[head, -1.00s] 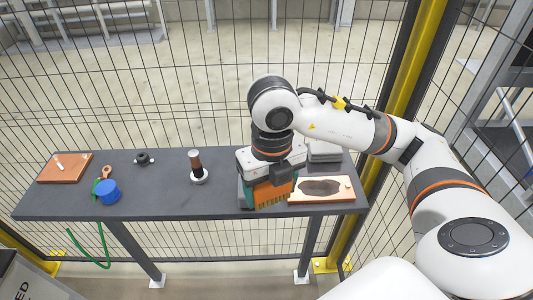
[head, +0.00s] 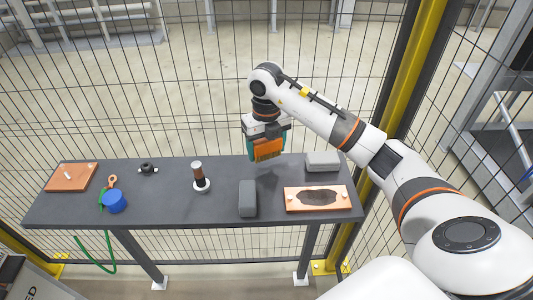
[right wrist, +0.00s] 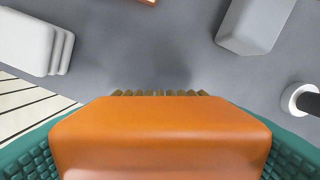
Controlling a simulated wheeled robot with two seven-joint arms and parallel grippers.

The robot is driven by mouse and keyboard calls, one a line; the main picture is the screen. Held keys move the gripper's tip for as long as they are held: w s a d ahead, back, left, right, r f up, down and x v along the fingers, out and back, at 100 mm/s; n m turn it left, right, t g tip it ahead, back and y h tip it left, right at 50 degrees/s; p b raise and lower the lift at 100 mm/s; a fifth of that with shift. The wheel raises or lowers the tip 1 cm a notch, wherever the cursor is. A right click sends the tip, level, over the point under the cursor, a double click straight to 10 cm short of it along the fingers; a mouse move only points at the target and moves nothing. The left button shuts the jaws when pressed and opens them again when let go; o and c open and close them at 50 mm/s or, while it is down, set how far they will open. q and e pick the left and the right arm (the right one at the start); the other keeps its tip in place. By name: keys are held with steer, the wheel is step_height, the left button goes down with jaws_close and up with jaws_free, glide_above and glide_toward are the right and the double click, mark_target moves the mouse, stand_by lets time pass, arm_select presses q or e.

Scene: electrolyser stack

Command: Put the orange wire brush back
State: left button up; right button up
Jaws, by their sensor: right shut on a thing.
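My right gripper (head: 266,146) is shut on the orange wire brush (head: 265,154) and holds it in the air over the back of the table, bristles downward. In the right wrist view the brush's orange body (right wrist: 160,138) fills the bottom, between teal ribbed finger pads, with brass bristles showing beyond it. My left gripper is not in view.
A dark grey block (head: 247,198) stands left of the board; a light grey stack (head: 322,161) lies behind it. A brown-handled piece (head: 198,175), blue cylinder (head: 115,202), black knob (head: 148,169) and orange board (head: 70,178) are farther left. Wire fencing runs behind the table (head: 170,212).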

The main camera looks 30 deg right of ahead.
mark_target(266, 157)
step_height(266, 157, down, 3)
steer(key=shift+f+p, duration=0.2)
steer(key=shift+p, duration=0.45)
steer(key=shift+w+d+f+p, duration=0.1)
steer(key=shift+f+p, duration=0.05)
steer(key=shift+p, duration=0.15)
steer(key=shift+w+f, duration=0.1)
steer(key=shift+f, duration=0.05)
steer(key=shift+f, duration=0.1)
steer(key=shift+f+b, duration=0.15)
steer(key=shift+b, duration=0.15)
steer(key=o, duration=0.9)
steer(key=shift+o, duration=0.2)
